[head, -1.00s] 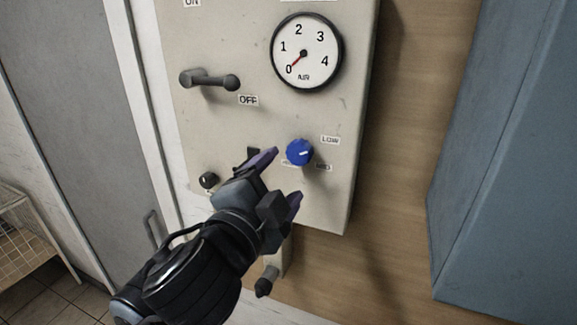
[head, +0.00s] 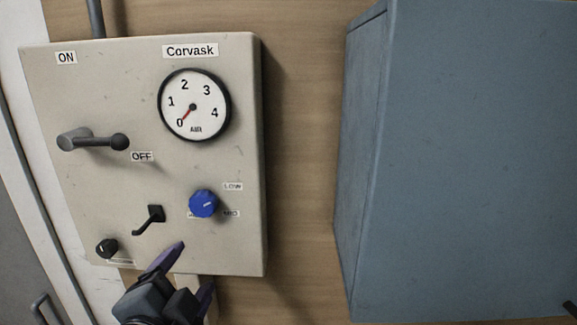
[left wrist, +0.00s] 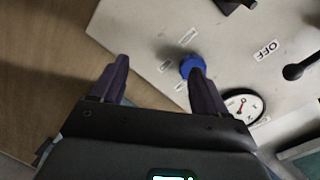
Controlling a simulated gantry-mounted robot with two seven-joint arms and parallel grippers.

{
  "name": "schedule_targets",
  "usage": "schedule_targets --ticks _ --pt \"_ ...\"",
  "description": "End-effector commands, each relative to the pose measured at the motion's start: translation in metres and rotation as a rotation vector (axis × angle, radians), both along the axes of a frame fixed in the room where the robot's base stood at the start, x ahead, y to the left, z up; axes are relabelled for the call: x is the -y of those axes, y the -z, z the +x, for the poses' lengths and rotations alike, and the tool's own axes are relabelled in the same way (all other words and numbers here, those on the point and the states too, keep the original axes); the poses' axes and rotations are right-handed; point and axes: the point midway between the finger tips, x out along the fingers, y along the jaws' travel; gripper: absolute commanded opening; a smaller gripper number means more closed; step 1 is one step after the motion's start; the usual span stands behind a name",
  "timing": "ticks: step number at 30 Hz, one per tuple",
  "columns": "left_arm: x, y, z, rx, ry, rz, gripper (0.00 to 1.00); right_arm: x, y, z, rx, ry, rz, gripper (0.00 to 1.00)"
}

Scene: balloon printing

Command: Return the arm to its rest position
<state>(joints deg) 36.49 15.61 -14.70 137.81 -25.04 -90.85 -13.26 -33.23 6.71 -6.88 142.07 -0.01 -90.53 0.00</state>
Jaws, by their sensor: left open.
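My left gripper (head: 188,268) is at the bottom of the head view, in front of the lower edge of the control panel (head: 112,190). Its two purple fingers are apart with nothing between them, and they also show in the left wrist view (left wrist: 160,82). The blue knob (head: 203,203) is above the fingers in the head view. In the left wrist view the blue knob (left wrist: 191,65) shows just beyond the right finger; a gap between them cannot be judged there. My right gripper is not in view.
The panel carries a gauge (head: 194,104) with its needle at 0, a large lever (head: 95,141), a small toggle (head: 150,218) and a black knob (head: 107,248). A big blue-grey cabinet (head: 460,160) stands at right. Bare wooden wall (head: 300,130) lies between.

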Motion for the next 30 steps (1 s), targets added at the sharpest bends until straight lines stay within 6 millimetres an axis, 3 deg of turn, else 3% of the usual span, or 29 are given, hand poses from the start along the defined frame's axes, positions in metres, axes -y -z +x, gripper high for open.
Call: schedule_targets --ticks 4,8,12,18,22,27,30 --pt "0.0 0.079 -0.003 -0.2 0.001 -0.027 0.75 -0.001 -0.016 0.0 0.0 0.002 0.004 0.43" --pt "-0.001 0.153 -0.023 -0.386 -0.013 -0.079 0.75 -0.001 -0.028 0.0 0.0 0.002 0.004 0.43" --pt "-0.005 0.225 -0.061 -0.583 -0.052 -0.159 0.75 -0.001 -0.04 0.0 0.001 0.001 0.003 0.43" --pt "-0.015 0.308 -0.136 -0.847 -0.163 -0.306 0.75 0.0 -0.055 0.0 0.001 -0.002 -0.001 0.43" --pt "-0.022 0.343 -0.186 -0.98 -0.261 -0.401 0.75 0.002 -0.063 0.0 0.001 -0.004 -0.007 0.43" --pt "-0.033 0.367 -0.234 -1.084 -0.405 -0.526 0.75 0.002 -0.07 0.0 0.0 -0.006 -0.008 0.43" --pt "-0.043 0.366 -0.237 -1.065 -0.503 -0.636 0.75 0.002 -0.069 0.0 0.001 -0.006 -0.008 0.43"
